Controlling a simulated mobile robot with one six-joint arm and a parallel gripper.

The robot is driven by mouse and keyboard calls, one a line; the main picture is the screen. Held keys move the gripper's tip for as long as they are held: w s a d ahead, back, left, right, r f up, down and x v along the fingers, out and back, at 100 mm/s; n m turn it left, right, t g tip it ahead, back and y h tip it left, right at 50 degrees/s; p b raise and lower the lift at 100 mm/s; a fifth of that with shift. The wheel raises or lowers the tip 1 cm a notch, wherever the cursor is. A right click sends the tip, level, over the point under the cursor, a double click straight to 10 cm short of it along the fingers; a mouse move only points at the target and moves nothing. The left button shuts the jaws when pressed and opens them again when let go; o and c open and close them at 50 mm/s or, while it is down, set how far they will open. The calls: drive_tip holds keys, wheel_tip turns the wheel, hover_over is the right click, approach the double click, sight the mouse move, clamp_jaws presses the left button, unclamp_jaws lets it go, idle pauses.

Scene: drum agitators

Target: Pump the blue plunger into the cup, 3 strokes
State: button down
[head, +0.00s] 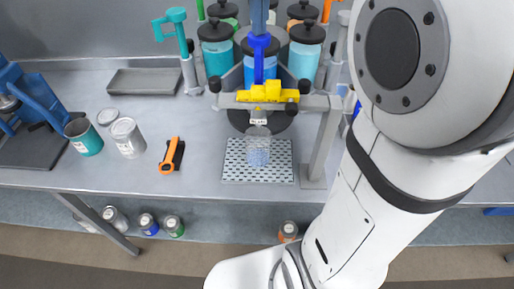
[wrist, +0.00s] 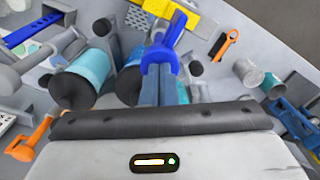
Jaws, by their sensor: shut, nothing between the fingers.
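The blue plunger (head: 259,45) stands upright at the front of the dispenser. It also shows in the wrist view (wrist: 161,54). My gripper (head: 259,30) is shut and empty. Its fingers point down at the plunger's top and seem to touch it; firm contact is hard to tell. The closed fingers also show in the wrist view (wrist: 161,72). A clear cup (head: 258,152) with a bluish look stands on the perforated plate (head: 235,174), under the nozzle below the yellow bracket (head: 272,91). The liquid level in the cup cannot be told.
Canisters with black lids (head: 216,50) surround the plunger, with a teal handle (head: 173,20) at left. Cans (head: 128,137), an orange-handled tool (head: 171,156) and a grey tray (head: 143,81) lie left. A grey frame post (head: 322,150) stands right of the plate. The left-front bench is mostly clear.

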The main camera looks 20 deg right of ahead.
drive_tip(key=shift+f+b, duration=0.9)
drive_tip(key=shift+f, duration=0.6)
drive_tip(key=shift+r, duration=0.1)
drive_tip(key=shift+r+p, duration=2.25)
drive_tip(key=shift+r, duration=0.05)
drive_tip(key=shift+f, duration=0.15)
